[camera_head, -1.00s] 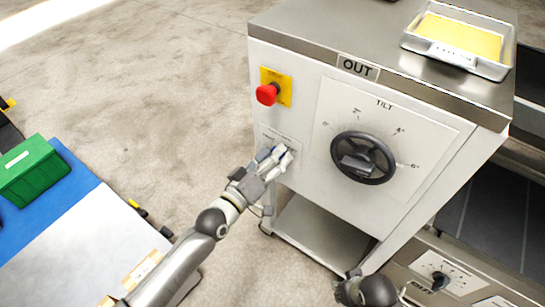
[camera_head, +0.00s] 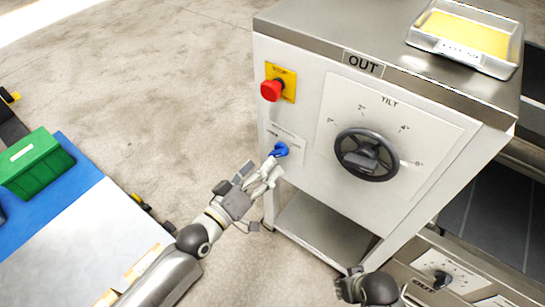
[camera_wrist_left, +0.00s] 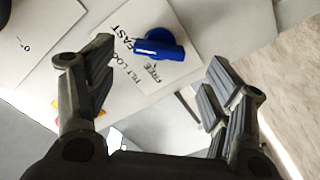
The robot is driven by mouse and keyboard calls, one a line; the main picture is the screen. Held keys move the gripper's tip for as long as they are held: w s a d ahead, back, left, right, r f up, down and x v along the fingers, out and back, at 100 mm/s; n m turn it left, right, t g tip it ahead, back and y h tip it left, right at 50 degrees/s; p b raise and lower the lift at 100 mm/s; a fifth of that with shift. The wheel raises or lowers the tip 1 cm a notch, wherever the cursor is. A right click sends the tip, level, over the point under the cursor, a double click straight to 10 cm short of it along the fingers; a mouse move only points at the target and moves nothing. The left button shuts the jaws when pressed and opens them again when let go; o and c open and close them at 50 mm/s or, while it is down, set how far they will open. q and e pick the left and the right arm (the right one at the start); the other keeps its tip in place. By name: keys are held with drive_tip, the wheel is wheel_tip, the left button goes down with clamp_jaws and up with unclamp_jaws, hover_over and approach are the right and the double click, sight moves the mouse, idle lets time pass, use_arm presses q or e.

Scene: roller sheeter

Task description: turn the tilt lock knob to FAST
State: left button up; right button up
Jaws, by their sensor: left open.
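The tilt lock knob is a blue knob (camera_head: 281,150) on the front panel of the machine, below the red button. In the left wrist view the blue knob (camera_wrist_left: 160,46) has a bar grip with a white mark on its left end, beside lettering reading FAST, TILT LOCK and FREE. Exactly which word the mark points to is unclear. My left gripper (camera_head: 268,173) is open just in front of and below the knob. In the wrist view its fingers stand apart on either side, with the knob beyond them. My right gripper (camera_head: 350,286) is at the bottom edge; its fingers are not clear.
A black TILT handwheel (camera_head: 367,155) is right of the knob. A red button (camera_head: 272,90) on a yellow plate is above it. A metal tray (camera_head: 467,55) sits on the machine top. A green crate (camera_head: 35,165) is at left. The floor between is clear.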

use_arm(q)
drive_tip(key=v, duration=0.5)
drive_tip(key=shift+s+a, duration=0.25)
drive_tip(key=shift+s, duration=0.1)
idle(0.4)
